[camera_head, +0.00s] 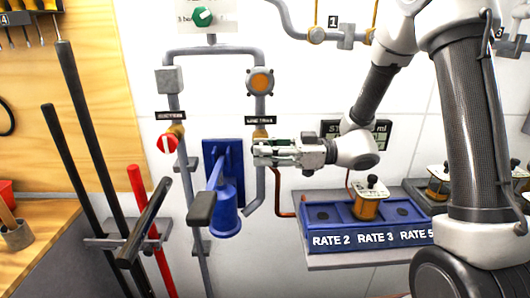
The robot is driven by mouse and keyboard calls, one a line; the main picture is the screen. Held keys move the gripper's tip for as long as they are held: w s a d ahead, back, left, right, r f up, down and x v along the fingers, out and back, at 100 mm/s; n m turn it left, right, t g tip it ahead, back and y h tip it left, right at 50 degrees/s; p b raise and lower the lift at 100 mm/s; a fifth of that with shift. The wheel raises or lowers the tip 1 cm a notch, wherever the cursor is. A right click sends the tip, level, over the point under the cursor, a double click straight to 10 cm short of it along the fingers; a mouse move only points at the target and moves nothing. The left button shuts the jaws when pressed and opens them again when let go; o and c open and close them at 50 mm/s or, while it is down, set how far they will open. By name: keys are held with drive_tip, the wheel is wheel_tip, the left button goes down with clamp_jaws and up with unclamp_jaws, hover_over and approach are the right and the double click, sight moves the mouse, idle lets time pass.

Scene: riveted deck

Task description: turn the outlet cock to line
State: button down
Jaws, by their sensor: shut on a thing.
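The outlet cock (261,134) shows as a brass body on the right-hand grey pipe, just under a small black label whose words I cannot read for certain. My gripper (262,151) reaches in from the right at the cock and is shut on it. The fingers hide the gripped part, so I cannot tell which way the cock points. A red round knob with a white bar (167,144) sits on a brass fitting on the left-hand pipe, apart from my gripper.
A blue hand pump (227,212) with a dark-gripped lever stands left of and below my gripper. A blue rate tray (365,236) on a shelf lies below my arm, with a brass spool. Black and red bars (150,222) stand at the left. An orange-faced gauge (260,81) is above.

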drive_tip(key=shift+f, duration=0.1)
drive_tip(key=c, duration=1.5)
unclamp_jaws()
drive_tip(key=d, duration=1.2)
drive_tip(key=shift+s, duration=0.2)
